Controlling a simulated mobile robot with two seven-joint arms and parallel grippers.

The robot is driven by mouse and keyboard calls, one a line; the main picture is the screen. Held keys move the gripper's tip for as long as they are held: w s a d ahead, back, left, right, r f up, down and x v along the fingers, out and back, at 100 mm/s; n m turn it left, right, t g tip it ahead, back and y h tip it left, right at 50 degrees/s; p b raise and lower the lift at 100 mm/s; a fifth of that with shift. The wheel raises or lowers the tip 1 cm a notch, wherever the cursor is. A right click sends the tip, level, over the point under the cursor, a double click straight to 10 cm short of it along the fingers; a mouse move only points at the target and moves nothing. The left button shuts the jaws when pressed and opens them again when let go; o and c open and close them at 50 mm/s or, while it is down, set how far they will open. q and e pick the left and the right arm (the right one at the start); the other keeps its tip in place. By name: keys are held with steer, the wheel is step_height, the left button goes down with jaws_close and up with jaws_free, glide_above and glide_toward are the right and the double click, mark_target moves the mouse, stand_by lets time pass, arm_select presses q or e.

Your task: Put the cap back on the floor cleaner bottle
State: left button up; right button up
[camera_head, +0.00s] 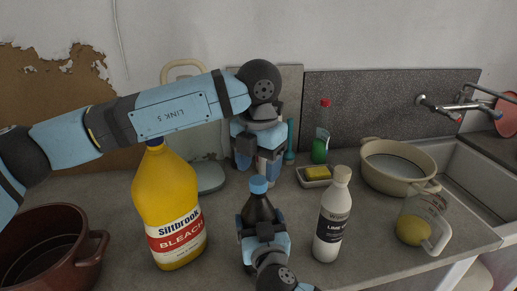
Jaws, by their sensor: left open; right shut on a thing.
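A dark bottle (258,209) stands upright in front of me with a blue cap (258,184) at its mouth; I take it for the floor cleaner, as its label is not visible. The cap looks seated on the neck, but I cannot tell whether it is tight. My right gripper (260,226) is shut on the dark bottle's body and hides its lower part. My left gripper (257,170) points down, open, just above or behind the cap, apart from it as far as I can see.
A yellow bleach bottle (167,199) stands left and a white bottle (332,215) right. A brown pot (48,250) is at front left. A soap dish (313,182), green bottle (320,148), beige pot (397,168) and clear jug (421,226) stand right, beside the sink (468,171).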

mark_target(258, 180)
arm_select(q)
steer(key=shift+f, duration=1.8)
steer(key=c, duration=0.9)
steer(key=m, duration=0.5)
steer(key=shift+c, duration=0.3)
steer(key=o, duration=1.1)
step_height(258, 180, up, 12)
